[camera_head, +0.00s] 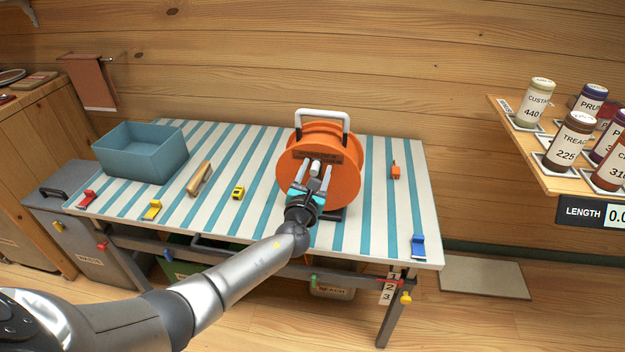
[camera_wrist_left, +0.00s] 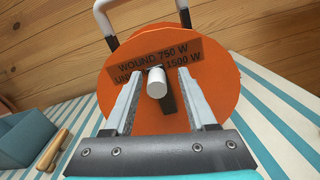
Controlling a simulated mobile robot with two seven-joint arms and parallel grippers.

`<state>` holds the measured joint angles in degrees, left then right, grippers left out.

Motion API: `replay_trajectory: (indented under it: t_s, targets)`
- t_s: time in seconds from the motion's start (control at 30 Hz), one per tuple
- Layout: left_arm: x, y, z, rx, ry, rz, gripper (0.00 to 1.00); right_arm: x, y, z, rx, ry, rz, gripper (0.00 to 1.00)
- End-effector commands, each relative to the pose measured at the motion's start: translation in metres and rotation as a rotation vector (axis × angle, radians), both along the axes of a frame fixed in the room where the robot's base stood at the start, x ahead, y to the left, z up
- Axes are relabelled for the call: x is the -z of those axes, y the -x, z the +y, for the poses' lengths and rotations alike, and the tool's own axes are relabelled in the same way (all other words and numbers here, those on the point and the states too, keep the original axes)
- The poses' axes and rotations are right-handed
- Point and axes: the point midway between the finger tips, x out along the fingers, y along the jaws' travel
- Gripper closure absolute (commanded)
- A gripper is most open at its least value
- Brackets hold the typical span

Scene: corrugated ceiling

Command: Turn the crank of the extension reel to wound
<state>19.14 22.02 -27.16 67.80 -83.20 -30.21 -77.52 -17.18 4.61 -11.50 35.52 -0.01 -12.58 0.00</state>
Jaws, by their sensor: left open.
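The orange extension reel (camera_head: 345,178) stands upright on the striped table, with a white handle (camera_head: 322,116) on top. Its label (camera_wrist_left: 155,65) reads "WOUND 750 W" and a second line with "1500 W", partly covered. The crank's light grey knob (camera_wrist_left: 156,82) sticks out from the reel's face on a dark arm. My left gripper (camera_head: 313,178) is in front of the reel, open, with one finger on each side of the knob. In the left wrist view the fingers (camera_wrist_left: 160,100) stand apart from the knob. My right gripper is not in view.
A blue bin (camera_head: 142,164) stands at the table's back left. A wooden-handled tool (camera_head: 200,178), a yellow tape measure (camera_head: 238,192) and coloured clamps lie around the striped table (camera_head: 385,215). A shelf with jars (camera_head: 570,145) is at the right.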

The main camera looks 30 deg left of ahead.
Motion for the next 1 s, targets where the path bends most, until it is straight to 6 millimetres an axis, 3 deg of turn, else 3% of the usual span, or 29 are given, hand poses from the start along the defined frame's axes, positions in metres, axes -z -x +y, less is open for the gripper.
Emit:
replay_trajectory:
  t_s: [0.17,0.8,1.0]
  targets:
    - [-0.001,0.016,-0.003,0.001,0.000,0.002,0.43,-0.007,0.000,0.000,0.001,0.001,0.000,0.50]
    - [0.000,0.127,-0.030,0.002,0.000,0.005,0.43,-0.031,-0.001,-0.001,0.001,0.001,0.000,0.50]
    - [0.001,0.144,-0.034,0.002,0.000,0.004,0.43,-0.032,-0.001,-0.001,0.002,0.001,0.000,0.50]
